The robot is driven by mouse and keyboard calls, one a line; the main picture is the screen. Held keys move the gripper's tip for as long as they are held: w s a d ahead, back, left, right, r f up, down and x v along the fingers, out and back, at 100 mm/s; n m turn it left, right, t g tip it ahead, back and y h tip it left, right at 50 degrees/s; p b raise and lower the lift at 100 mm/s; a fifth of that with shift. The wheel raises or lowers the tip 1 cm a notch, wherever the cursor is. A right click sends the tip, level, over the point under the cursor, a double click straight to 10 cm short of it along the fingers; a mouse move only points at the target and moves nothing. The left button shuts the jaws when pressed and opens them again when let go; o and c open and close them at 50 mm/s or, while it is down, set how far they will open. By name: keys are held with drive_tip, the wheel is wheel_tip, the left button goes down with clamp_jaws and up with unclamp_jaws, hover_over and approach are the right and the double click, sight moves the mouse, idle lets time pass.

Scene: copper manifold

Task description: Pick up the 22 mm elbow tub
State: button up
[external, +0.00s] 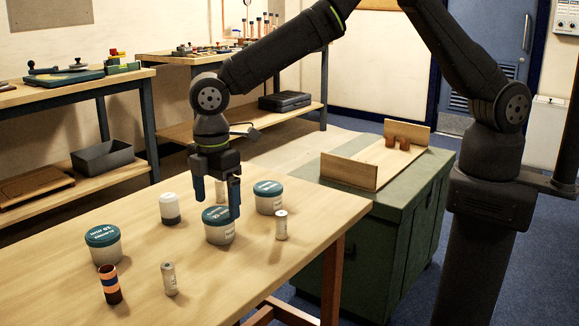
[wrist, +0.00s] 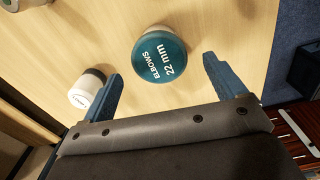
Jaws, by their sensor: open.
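The 22 mm elbow tub (external: 219,232) is a pale round tub with a teal lid, upright on the wooden table. In the wrist view its lid (wrist: 160,62) reads "ELBOWS 22 mm" and lies between and beyond my two blue fingers. My gripper (external: 216,207) points down, open and empty, with its fingers apart. In the external view it overlaps the tub's lid and the space just behind it. In the wrist view my gripper (wrist: 161,68) has clear table on both sides of the tub. I cannot tell the exact height of the fingertips above the lid.
Two similar teal-lidded tubs stand left (external: 103,245) and right (external: 269,198). A white jar with a dark base (external: 170,208), a banded dark cylinder (external: 110,285) and small pale cylinders (external: 169,279) (external: 281,225) stand around. A green cabinet (external: 375,235) carries a wooden tray (external: 349,172).

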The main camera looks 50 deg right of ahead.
sight(218, 213)
drive_tip(key=shift+d+f, duration=0.1)
drive_tip(key=shift+f, duration=2.9)
drive_tip(key=c, duration=1.4)
drive_tip(key=shift+o, duration=0.2)
drive_tip(key=shift+r, duration=0.2)
